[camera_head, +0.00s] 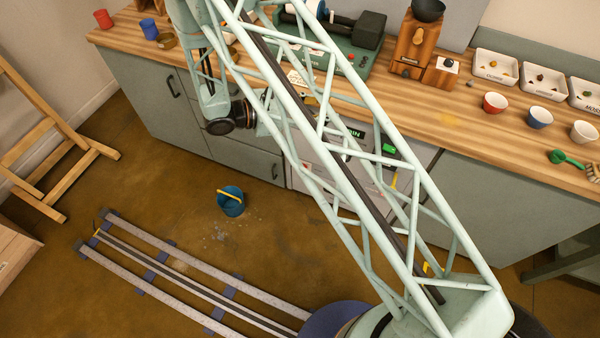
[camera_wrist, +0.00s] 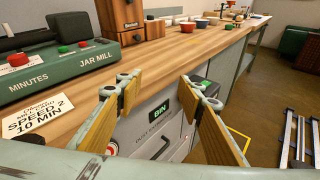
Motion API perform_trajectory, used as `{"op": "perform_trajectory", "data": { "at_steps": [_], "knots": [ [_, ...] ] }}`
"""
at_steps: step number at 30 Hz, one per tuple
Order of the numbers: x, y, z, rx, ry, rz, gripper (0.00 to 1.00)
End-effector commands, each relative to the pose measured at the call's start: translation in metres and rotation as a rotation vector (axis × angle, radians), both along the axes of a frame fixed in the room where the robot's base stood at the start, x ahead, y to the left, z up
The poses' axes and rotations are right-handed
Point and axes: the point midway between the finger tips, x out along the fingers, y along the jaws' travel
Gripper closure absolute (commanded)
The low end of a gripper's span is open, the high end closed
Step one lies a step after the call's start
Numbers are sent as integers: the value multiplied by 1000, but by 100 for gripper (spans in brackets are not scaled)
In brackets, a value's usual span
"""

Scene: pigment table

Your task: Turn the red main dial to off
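The green jar mill (camera_wrist: 65,70) stands on the bench at the left of the wrist view. It carries a red knob (camera_wrist: 17,60) at the left, a green button (camera_wrist: 65,49) and a smaller red control (camera_wrist: 83,44). A red control on it shows in the head view (camera_head: 350,56). I cannot tell which one is the main dial, or its setting. My gripper (camera_wrist: 163,92) is open and empty, its two wood-coloured fingers wide apart at the bench front, before the dust extractor (camera_wrist: 148,130). In the head view my arm hides the gripper.
A "speed 2, 10 min" card (camera_wrist: 38,117) lies at the bench edge. A wooden grinder (camera_head: 412,45), white trays (camera_head: 495,67) and small bowls (camera_head: 540,117) stand along the bench.

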Motion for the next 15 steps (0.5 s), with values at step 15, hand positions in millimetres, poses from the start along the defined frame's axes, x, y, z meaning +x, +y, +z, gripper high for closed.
{"op": "perform_trajectory", "data": {
  "at_steps": [15],
  "knots": [
    [14, 37, -74, -95, 12, 146, 65]
  ]
}}
